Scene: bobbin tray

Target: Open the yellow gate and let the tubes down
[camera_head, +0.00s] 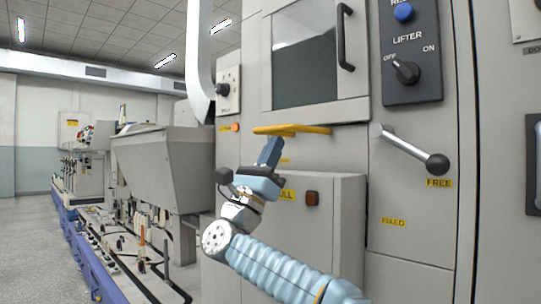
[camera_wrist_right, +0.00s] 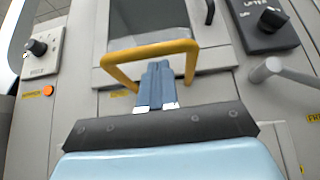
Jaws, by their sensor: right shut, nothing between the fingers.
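The yellow gate shows as a yellow bar (camera_head: 291,130) on the grey machine front, below a dark window. In the right wrist view it is a yellow bracket (camera_wrist_right: 150,49) with two legs. My right gripper (camera_head: 272,140) is just below the bar. In the wrist view its blue fingers (camera_wrist_right: 158,66) are together and empty, between the bracket's legs. I cannot tell whether they touch the bar. My left gripper is not in view. I cannot make out any tubes at the gate.
A black-knobbed lever (camera_head: 412,150) and a lifter switch panel (camera_head: 410,50) are at the right. A dark window handle (camera_head: 345,37) is above. A grey box (camera_head: 325,220) juts out below the bar. A grey hopper (camera_head: 150,155) and a blue-edged machine line (camera_head: 92,262) stand left. The floor at far left is open.

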